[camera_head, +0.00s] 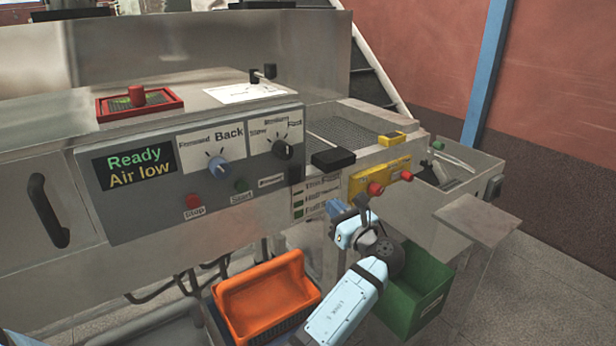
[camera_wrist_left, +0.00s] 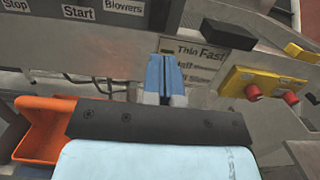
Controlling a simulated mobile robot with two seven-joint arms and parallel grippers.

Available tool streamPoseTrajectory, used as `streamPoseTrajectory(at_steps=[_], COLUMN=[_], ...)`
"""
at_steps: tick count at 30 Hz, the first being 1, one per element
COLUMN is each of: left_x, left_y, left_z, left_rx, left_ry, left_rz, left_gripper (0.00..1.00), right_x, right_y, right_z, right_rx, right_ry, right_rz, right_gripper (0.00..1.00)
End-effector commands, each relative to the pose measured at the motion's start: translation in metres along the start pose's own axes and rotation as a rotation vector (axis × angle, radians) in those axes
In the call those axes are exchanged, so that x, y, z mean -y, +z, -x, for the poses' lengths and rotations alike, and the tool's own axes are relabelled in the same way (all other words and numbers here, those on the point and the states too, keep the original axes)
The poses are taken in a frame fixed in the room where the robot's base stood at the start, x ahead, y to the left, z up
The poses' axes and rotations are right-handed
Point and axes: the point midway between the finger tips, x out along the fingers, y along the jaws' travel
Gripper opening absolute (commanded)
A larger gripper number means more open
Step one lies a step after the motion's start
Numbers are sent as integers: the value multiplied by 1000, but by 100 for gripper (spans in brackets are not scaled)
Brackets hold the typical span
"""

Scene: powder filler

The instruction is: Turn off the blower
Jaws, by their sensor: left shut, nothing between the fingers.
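The grey control panel (camera_head: 140,215) is on the machine's front in the head view. A small label (camera_head: 271,181) sits at its lower right, beside the Start button (camera_head: 239,185). The wrist view shows this label (camera_wrist_left: 123,5) reads "Blowers", at the top edge. I cannot make out the blower control itself clearly. My left gripper (camera_head: 335,208) is to the right of and below that label, in front of the machine. Its blue fingers (camera_wrist_left: 166,75) are shut and empty, before a printed Thin/Half/Full card (camera_wrist_left: 193,60). I cannot tell if they touch it. My right gripper is not in view.
A red Stop button (camera_head: 193,201), blue knob (camera_head: 219,167) and black knob (camera_head: 283,149) share the panel. A black block (camera_head: 333,159) juts out above the card. Red knobs on a yellow plate (camera_head: 380,172) are to the right. An orange bin (camera_head: 262,297) and green bin (camera_head: 420,290) stand below.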

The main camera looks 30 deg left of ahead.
Motion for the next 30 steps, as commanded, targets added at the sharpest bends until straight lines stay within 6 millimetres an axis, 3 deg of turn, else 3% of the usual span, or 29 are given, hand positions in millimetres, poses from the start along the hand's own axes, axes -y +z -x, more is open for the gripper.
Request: streamPoseTrajectory(at_steps=[8,24,30], left_x=[0,0,0], left_y=[1,2,0], left_z=[-10,-114,-136], left_rx=[1,0,0], left_ry=[0,0,-1], left_rz=[1,0,1], left_gripper=[0,0,0], right_x=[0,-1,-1], right_y=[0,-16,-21], right_z=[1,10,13], right_rx=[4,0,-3], right_ry=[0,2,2], right_rz=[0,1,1], right_gripper=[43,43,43])
